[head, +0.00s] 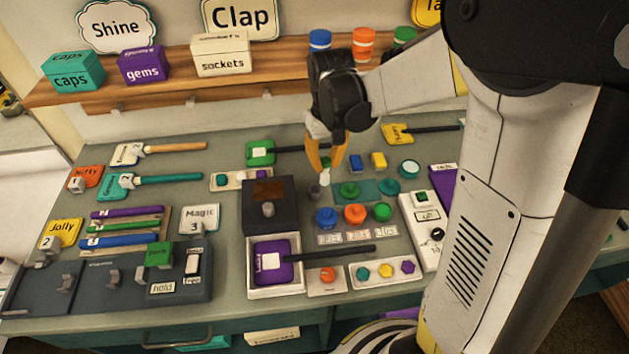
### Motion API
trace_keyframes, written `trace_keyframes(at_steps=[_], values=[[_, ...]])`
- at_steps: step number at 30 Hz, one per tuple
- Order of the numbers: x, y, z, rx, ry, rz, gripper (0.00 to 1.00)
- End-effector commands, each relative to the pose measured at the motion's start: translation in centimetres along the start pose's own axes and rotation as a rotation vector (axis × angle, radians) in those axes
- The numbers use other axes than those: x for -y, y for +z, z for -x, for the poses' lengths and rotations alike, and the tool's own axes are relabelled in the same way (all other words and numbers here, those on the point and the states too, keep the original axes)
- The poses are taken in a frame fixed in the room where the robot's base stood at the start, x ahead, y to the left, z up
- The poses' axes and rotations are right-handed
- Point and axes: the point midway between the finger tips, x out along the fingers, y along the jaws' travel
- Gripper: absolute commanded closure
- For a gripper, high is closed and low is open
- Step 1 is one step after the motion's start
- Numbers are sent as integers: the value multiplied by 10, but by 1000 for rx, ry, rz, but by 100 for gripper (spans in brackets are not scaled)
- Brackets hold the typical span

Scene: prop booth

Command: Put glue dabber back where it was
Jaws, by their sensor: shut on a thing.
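My gripper (325,166) reaches down over the middle of the workbench, its orange fingers shut on a small pale thing. This looks like the glue dabber (324,178), whitish with a hint of green near the fingertips. It is small and partly hidden by the fingers. Its lower end is close to a small grey cup-like piece (314,190); I cannot tell whether they touch or whether the dabber is over it.
A dark box (270,207) stands just left of the dabber. A teal pad (367,190) with green knobs lies to the right, and blue (326,218), orange (355,214) and green (382,212) round pieces sit in front. A green-headed paddle (261,152) lies behind.

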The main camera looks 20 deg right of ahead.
Motion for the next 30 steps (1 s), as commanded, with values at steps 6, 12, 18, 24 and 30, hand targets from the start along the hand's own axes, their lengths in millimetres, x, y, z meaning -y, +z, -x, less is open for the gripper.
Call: trace_keyframes(at_steps=[6, 12, 18, 24, 30], values=[[22, -10, -16, 0, 0, 1, 100], [23, -10, -37, 0, 0, -1, 100], [23, -10, -57, 0, 0, -1, 100], [23, -10, -56, 0, 0, 0, 100], [23, -10, -58, 0, 0, 0, 61]])
